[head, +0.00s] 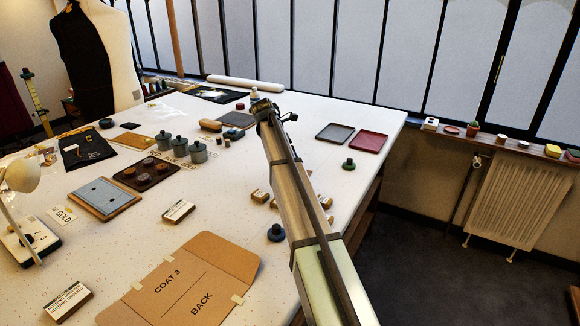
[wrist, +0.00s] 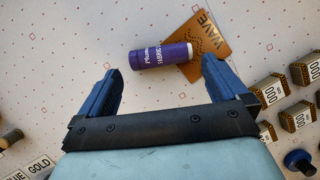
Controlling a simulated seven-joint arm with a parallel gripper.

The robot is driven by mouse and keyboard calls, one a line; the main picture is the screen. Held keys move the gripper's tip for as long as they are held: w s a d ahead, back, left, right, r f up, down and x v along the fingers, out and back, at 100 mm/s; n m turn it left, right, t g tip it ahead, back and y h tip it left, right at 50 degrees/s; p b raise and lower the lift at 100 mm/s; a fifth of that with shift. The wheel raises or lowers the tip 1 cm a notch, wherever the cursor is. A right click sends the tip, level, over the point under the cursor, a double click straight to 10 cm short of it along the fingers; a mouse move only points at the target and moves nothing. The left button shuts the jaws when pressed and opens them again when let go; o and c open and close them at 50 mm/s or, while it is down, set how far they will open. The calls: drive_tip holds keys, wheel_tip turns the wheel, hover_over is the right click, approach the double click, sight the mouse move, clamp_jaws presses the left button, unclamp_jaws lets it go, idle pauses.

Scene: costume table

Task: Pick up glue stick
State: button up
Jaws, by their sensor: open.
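The glue stick (wrist: 158,56) is a purple cylinder with pale lettering and a whitish right end. It lies on its side on the table in the wrist view, its right end at an orange-brown card marked WAVE (wrist: 212,38). My gripper (wrist: 158,68) is open with blue fingers, one on each side of the picture, and nothing is held. The glue stick shows just beyond and between the fingertips; I cannot tell the height gap. In the head view my gripper (head: 264,108) is over the table's far right part, and I cannot make out the glue stick there.
Small boxes marked 000 (wrist: 297,116) and a dark blue knobbed object (wrist: 299,161) lie right of my gripper. In the head view, dark and red trays (head: 369,144) stand right; lidded grey pots (head: 180,146) stand left.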

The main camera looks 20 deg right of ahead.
drive_tip(key=shift+x, duration=1.9)
drive_tip(key=shift+d, duration=0.15)
drive_tip(key=shift+c, duration=0.5)
drive_tip(key=shift+r, duration=0.1)
drive_tip(key=c, duration=0.8)
